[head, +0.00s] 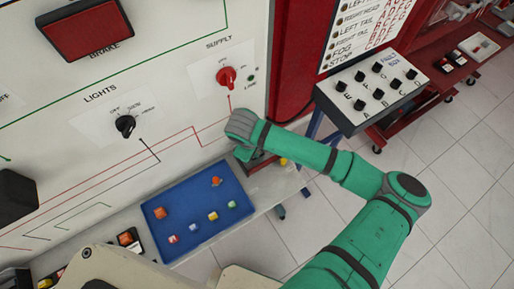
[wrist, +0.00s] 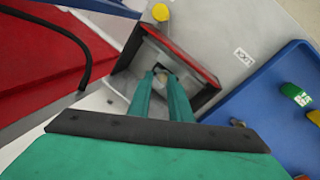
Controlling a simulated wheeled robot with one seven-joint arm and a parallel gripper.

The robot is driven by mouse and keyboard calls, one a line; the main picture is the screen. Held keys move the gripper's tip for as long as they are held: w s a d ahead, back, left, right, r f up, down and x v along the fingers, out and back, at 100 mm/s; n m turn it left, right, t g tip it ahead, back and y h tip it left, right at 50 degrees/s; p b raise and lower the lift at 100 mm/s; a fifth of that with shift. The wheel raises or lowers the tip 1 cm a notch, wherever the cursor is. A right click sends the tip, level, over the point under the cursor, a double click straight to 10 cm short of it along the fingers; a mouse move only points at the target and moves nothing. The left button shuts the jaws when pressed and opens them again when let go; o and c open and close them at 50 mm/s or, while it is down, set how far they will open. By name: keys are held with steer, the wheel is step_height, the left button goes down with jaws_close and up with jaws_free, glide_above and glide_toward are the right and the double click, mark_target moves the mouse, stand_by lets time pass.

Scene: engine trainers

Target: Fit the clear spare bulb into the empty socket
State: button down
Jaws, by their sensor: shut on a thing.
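My gripper (wrist: 160,84) is shut on a small, pale, clear-looking thing (wrist: 160,72) that seems to be the clear bulb; only a little of it shows between the fingertips. The fingers reach into an open dark housing with a red rim (wrist: 205,72). The socket is not clearly seen; the fingers and held thing cover the middle of the housing. I cannot tell whether the bulb touches the socket. In the head view, my wrist hides the fingertips and most of the housing (head: 262,165).
A blue tray (head: 190,200) with several coloured bulbs lies beside the housing on the pale bench. A yellow piece (wrist: 160,12) stands near the housing's far corner. The white panel with a red supply knob (head: 226,76) rises behind. A switch box (head: 372,88) stands to the right.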

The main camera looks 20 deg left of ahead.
stand_by(0.3)
steer(key=c, duration=1)
jaws_free()
steer(key=shift+c, duration=0.2)
steer(key=shift+r, duration=4)
